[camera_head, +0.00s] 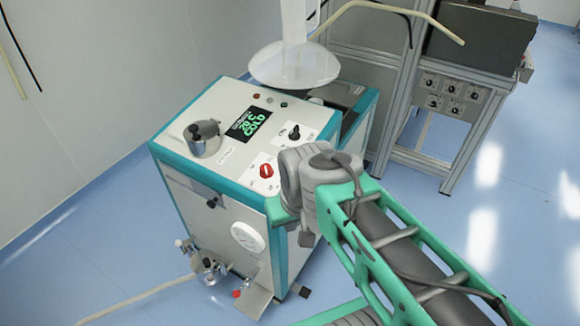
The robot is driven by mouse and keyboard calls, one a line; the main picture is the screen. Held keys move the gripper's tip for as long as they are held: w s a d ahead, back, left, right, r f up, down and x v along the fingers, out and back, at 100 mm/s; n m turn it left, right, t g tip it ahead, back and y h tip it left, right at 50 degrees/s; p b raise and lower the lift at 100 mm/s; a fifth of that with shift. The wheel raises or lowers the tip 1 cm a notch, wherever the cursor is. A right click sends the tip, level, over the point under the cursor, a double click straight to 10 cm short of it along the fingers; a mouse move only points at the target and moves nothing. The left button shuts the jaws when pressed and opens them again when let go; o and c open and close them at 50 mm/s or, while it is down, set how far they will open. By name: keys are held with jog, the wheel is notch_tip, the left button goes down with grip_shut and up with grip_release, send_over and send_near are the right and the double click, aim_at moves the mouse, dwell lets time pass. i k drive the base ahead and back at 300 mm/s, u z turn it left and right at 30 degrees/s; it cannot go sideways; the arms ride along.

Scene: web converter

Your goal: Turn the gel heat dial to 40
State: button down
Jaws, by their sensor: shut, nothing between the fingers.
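A white and teal machine (205,180) stands left of centre. A small black dial (295,132) with a pointer sits on a white plate on its sloped top. The labels around this dial are too small to read, so I cannot tell its setting or confirm that it is the gel heat dial. A black display (250,124) beside it shows green text with "°C" and "COLD"; the number is unclear. My grey and green arm reaches in from the lower right, its grey joint near the machine's right corner. My gripper's fingers do not show.
A red rotary switch (266,171) and a metal lidded pot (202,138) are on the machine top. A white funnel-shaped hood (293,65) hangs behind the top. A framed cabinet with knobs (453,90) stands at the back right. Blue floor (490,220) at right is clear.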

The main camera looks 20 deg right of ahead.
aim_at(266, 172)
jog(key=u, duration=1.9)
jog(key=k, duration=0.8)
jog(key=z, duration=0.7)
jog(key=i, duration=0.95)
jog(key=u, duration=0.05)
